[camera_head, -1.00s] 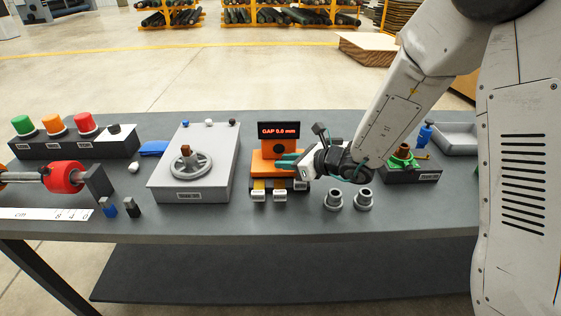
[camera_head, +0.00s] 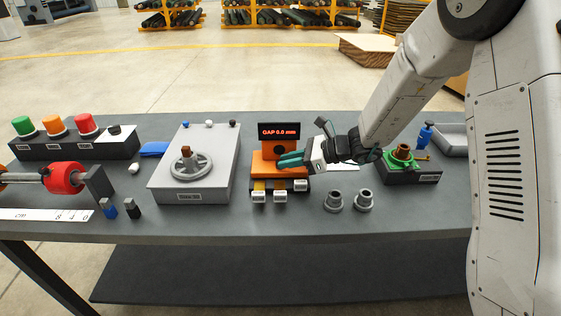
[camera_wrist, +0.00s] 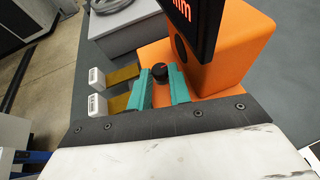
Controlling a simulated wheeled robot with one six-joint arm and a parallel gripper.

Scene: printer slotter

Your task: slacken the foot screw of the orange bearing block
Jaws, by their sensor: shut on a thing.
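The orange bearing block (camera_head: 264,168) stands on the bench left of my gripper (camera_head: 290,160). It fills the upper right of the wrist view (camera_wrist: 240,58). Its foot screw has a black round head (camera_wrist: 160,71) on the orange foot. The teal fingers of my gripper (camera_wrist: 163,82) are shut on this screw head, one on each side. In the head view the fingers hide the screw.
A display reading "GAP" (camera_head: 279,131) tops the block. White-tagged tabs (camera_head: 259,196) stick out at its front. A grey handwheel box (camera_head: 215,150) stands left, two grey bushings (camera_head: 334,201) right in front, and a green-topped fixture (camera_head: 412,174) farther right.

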